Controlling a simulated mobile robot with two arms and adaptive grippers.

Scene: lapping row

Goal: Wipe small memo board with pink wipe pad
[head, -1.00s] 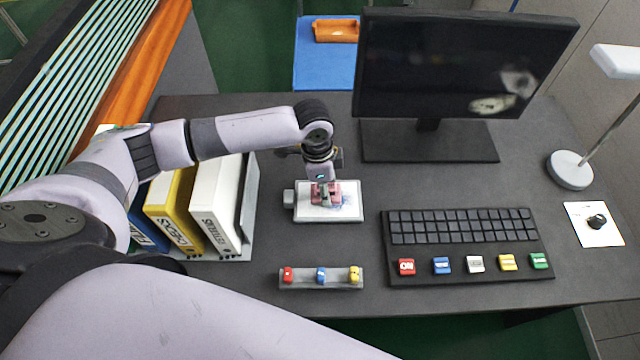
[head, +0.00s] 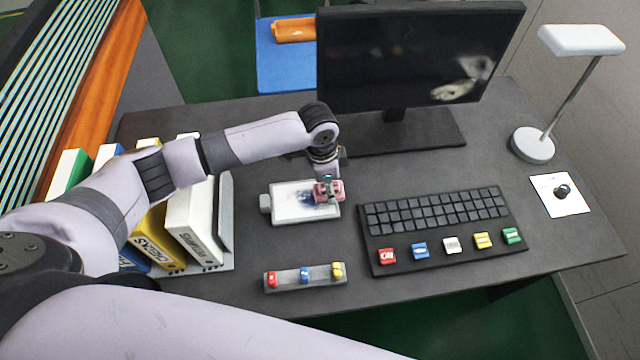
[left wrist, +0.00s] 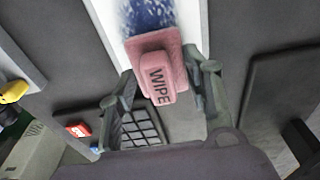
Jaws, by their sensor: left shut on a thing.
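The small memo board (head: 290,210) is a white panel with a grey frame, lying flat on the dark desk. A blue smudge (head: 322,197) shows on its right part; the smudge also shows in the left wrist view (left wrist: 146,12). The pink wipe pad (head: 328,190), marked WIPE, is at the board's right end, and it shows below the smudge in the left wrist view (left wrist: 157,70). My left gripper (head: 327,183) is above the board, shut on the pad's raised grip, with a finger on either side. Whether the pad touches the board is hard to tell. My right gripper is not in view.
A keyboard (head: 435,212) with several coloured keys is right of the board. A grey rack (head: 292,285) with three small coloured items lies in front. Binders (head: 195,225) stand at left, a monitor (head: 415,60) behind, a lamp (head: 533,147) at right.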

